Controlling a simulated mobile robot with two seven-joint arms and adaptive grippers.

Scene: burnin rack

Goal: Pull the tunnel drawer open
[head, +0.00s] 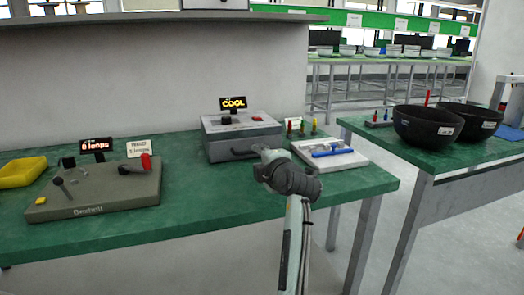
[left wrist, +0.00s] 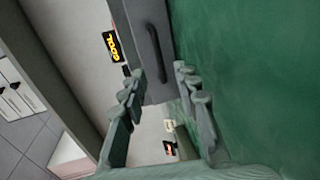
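The tunnel (head: 225,126) is a grey box on the green table, with a lit "COOL" display (head: 233,103) on top. Its drawer front has a dark bar handle (head: 232,154) and looks shut. In the left wrist view the handle (left wrist: 157,54) lies just beyond the fingertips, in line with the gap between them. My left gripper (head: 263,152) is in front of the right part of the tunnel's front; in the wrist view its fingers (left wrist: 156,80) are spread with nothing between them. I cannot tell the exact gap to the handle. My right gripper is out of view.
A white tray (head: 345,158) with blue items lies right of the tunnel. Two black bowls (head: 415,125) stand on the right table. Bare tabletop (head: 195,195) lies before the tunnel.

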